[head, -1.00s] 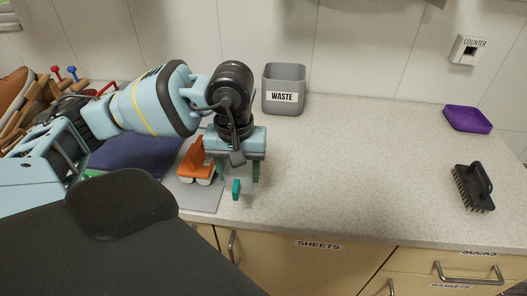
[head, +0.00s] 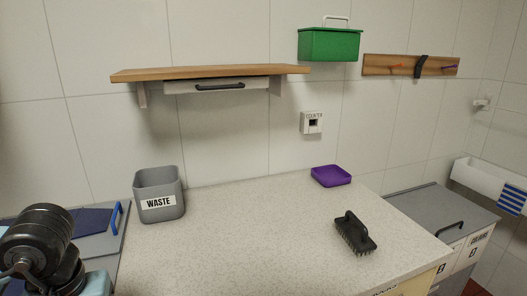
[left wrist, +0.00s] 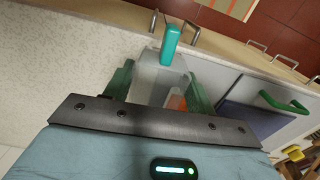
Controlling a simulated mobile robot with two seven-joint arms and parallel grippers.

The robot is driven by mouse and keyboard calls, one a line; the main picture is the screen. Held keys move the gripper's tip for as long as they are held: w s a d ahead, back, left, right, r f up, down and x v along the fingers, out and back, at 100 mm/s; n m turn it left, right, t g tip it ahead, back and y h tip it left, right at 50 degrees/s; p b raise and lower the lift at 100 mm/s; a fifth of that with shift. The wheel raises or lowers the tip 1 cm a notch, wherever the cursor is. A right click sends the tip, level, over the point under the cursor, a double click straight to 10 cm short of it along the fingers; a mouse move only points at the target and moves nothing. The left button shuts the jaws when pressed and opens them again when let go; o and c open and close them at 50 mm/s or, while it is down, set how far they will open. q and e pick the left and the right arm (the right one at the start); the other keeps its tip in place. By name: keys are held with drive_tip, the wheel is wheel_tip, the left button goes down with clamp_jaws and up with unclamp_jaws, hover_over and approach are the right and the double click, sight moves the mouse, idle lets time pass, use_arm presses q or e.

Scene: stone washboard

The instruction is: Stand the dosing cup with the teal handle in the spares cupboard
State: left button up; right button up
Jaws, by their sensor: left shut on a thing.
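The dosing cup (left wrist: 150,78) shows in the left wrist view as a pale, see-through body with a teal handle (left wrist: 171,42) pointing away from the wrist. My left gripper (left wrist: 158,82) has its green fingers on either side of the cup and is shut on it. In the head view only my dark left wrist shows at the lower left corner; the fingers and cup are out of that picture. No cupboard labelled as spares is readable in either view. My right gripper is not in view.
On the counter (head: 235,235) stand a grey waste bin (head: 160,202), a purple tray (head: 331,176) and a black brush (head: 355,232). Above are a wooden shelf (head: 210,73) with a drawer beneath, a green box (head: 330,44) and a hook rail (head: 410,65). The middle counter is clear.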

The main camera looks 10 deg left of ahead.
use_arm(q)
drive_tip(key=w+d+m+p, duration=0.2)
drive_tip(key=d+m, duration=0.1)
drive_tip(key=d, duration=0.3)
drive_tip(key=w+d+f+m+p, duration=0.1)
drive_tip(key=w+d+m+p, duration=0.2)
drive_tip(key=d, duration=0.3)
drive_tip(key=shift+m, duration=0.5)
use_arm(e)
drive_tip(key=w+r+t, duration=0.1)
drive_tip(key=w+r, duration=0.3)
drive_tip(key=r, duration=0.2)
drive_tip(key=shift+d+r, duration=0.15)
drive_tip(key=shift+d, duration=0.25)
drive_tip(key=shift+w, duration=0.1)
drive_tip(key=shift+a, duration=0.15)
